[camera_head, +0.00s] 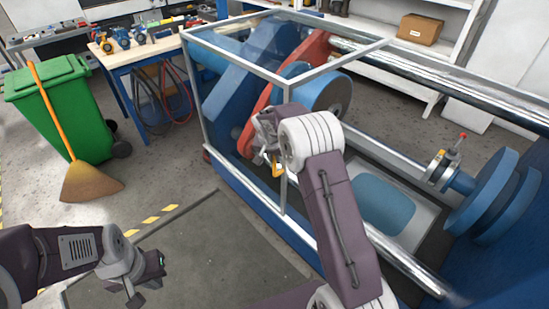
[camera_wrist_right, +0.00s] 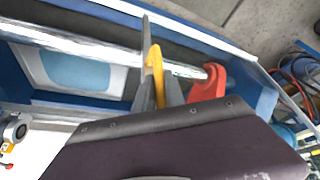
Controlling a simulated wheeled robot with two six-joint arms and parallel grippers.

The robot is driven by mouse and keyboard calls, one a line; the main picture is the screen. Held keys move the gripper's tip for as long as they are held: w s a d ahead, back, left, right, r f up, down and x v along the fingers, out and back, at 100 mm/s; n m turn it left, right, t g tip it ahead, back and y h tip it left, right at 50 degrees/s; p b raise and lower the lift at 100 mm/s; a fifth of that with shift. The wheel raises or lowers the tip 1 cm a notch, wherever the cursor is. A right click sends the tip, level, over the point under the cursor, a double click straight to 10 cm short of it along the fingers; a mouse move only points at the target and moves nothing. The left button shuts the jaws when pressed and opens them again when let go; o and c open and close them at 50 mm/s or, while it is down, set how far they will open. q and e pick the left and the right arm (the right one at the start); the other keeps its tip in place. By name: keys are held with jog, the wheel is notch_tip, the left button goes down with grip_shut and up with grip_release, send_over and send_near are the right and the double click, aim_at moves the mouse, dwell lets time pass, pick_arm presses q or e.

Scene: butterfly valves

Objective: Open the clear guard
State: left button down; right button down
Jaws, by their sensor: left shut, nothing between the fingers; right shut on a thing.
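The clear guard (camera_head: 235,59) is a see-through box with a grey metal frame. It stands over the left end of the blue machine, around a large red and blue wheel part. A yellow handle (camera_head: 277,170) is at its front side, partly hidden by my gripper. My right gripper (camera_head: 270,152) is shut on the yellow handle, which also shows between its fingers in the right wrist view (camera_wrist_right: 154,66). My right forearm hides part of the guard's front right side. My left gripper (camera_head: 146,283) is shut and empty, low at the left, apart from the machine.
The blue machine (camera_head: 262,205) has long shiny rods and a round blue disc at the right. A green bin (camera_head: 62,112) with a broom (camera_head: 90,183) and a workbench (camera_head: 150,50) stand at the left. Grey floor around a dark mat is clear.

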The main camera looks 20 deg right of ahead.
jog(key=c, duration=1.4)
grip_release()
jog(key=v, duration=0.9)
jog(key=shift+p, duration=0.4)
